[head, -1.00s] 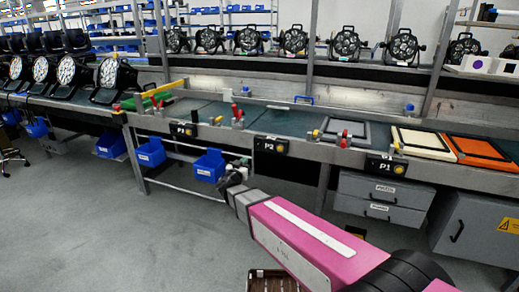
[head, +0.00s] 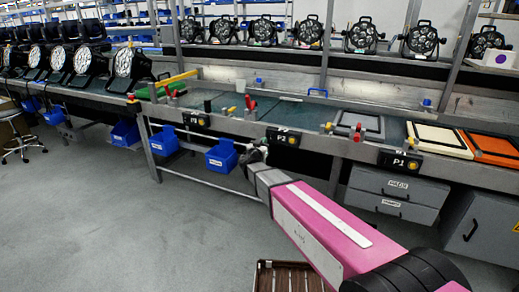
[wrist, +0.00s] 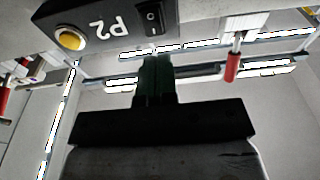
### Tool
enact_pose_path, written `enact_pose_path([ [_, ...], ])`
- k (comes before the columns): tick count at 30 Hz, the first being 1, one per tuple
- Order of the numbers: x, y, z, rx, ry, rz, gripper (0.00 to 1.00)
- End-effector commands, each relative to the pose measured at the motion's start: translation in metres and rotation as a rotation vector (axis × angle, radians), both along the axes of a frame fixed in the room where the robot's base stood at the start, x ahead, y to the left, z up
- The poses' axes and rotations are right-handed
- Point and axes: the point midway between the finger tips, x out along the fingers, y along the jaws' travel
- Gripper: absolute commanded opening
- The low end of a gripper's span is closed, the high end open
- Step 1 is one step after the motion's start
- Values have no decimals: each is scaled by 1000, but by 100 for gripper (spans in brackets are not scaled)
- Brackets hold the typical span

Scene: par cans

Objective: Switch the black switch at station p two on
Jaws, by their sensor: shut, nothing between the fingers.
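The P2 station box (head: 283,138) is black and sits on the front edge of the bench. In the wrist view the box (wrist: 110,45) appears upside down at the top, with a yellow round button (wrist: 72,39) and a black rocker switch (wrist: 152,17) marked with white symbols. My gripper (wrist: 155,60) is shut and empty, its dark fingers pointing up at the rocker switch, a little short of it in the picture. I cannot tell whether they touch. In the head view my gripper (head: 258,153) is just left of and below the P2 box.
A red-handled clamp (wrist: 233,62) shows right of my fingers in the wrist view. Station boxes P3 (head: 195,120) and P1 (head: 405,162) sit along the same bench edge. A blue bin (head: 221,156) hangs below the bench, left of my gripper.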

Motion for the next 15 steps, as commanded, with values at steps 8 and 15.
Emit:
enact_pose_path([
  [8,38,-13,5,0,1,-1,0],
  [15,45,-16,6,0,1,1,0],
])
